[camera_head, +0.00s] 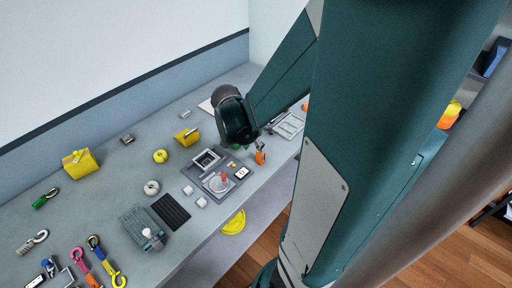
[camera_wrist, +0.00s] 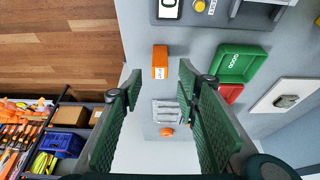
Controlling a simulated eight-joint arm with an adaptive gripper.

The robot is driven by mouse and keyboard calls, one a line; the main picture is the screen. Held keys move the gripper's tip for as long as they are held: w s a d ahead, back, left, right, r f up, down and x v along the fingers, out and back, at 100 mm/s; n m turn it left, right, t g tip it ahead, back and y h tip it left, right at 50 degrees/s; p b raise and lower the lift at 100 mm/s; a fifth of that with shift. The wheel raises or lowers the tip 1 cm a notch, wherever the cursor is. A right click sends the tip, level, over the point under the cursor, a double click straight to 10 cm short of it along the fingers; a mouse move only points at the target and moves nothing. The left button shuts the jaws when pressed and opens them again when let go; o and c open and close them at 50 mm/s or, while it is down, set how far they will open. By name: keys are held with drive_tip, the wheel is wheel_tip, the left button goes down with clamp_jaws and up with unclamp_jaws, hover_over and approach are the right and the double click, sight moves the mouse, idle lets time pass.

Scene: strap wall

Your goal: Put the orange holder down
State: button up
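The orange holder (camera_wrist: 160,62) is a small orange block with a white label, standing on the grey bench near its front edge. In the wrist view it shows just past my fingertips, between their lines. My gripper (camera_wrist: 159,78) is open, with clear gaps between the holder and both green fingers. In the head view the holder (camera_head: 260,157) shows just below the dark end of my arm; my fingers are hard to make out there.
A green tray (camera_wrist: 240,64) and a red one (camera_wrist: 230,93) sit right of my right finger in the wrist view. A grey panel (camera_head: 217,176) with a dial lies beside the holder. The bench edge drops to a wooden floor (camera_wrist: 60,50).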

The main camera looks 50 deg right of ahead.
drive_tip(key=shift+v, duration=1.05)
drive_tip(key=shift+a, duration=0.1)
drive_tip(key=a+r+n+t+y, duration=0.1)
drive_tip(key=a+r+n, duration=0.4)
drive_tip(key=a, duration=0.5)
drive_tip(key=a+r+n+t+y, duration=0.2)
drive_tip(key=a+r+n, duration=0.3)
drive_tip(key=a, duration=0.5)
drive_tip(key=a+r+n+t+y, duration=0.1)
drive_tip(key=a+r+n+t, duration=0.3)
drive_tip(key=a+n, duration=0.4)
drive_tip(key=shift+a+r+y, duration=0.3)
drive_tip(key=shift+a+r, duration=0.35)
drive_tip(key=shift+a, duration=0.25)
drive_tip(key=shift+s, duration=0.1)
